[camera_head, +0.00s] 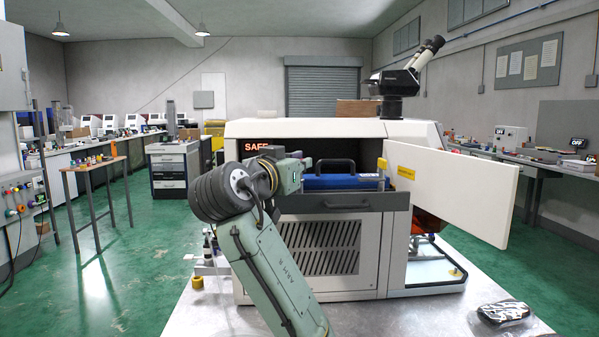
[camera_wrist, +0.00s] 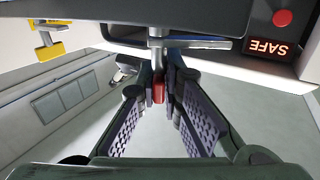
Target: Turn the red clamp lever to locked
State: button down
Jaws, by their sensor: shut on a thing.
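The red clamp lever (camera_wrist: 159,92) shows in the wrist view as a red tip on a grey stem that comes from the dark machine edge above. My gripper (camera_wrist: 160,88) has its two ridged fingers on either side of the red tip and is shut on it. In the head view my arm reaches to the left part of the machine's open front, and my gripper (camera_head: 300,168) is at the dark drawer's left end. The lever cannot be made out there, hidden by my arm. A lit SAFE sign (camera_head: 256,146) is on the machine; it also shows in the wrist view (camera_wrist: 270,46).
The white machine (camera_head: 245,130) stands on a grey table. Its open door (camera_head: 460,190) sticks out at the right. A drawer (camera_head: 345,201) holds a blue block (camera_head: 340,183) with a black handle. A yellow clamp (camera_head: 383,166) is at the drawer's right. A patterned object (camera_head: 503,312) lies front right.

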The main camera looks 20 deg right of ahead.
jog(key=m+g+h, duration=0.3)
jog(key=g, duration=0.2)
jog(key=shift+f+m, duration=0.1)
jog(key=shift+m, duration=0.2)
jog(key=m+g+h+p, duration=0.1)
jog(key=m+g, duration=0.1)
jog(key=g, duration=0.2)
jog(key=shift+m+h, duration=0.4)
jog(key=m+g+p, duration=0.2)
jog(key=m+g, duration=0.1)
jog(key=g, duration=0.2)
jog(key=shift+m+g+p, duration=0.65)
jog(key=shift+m+g, duration=0.65)
jog(key=shift+g, duration=0.7)
jog(key=c, duration=1.8)
grip_release()
jog(key=shift+s, duration=0.1)
jog(key=shift+c, duration=0.2)
jog(key=shift+o, duration=0.6)
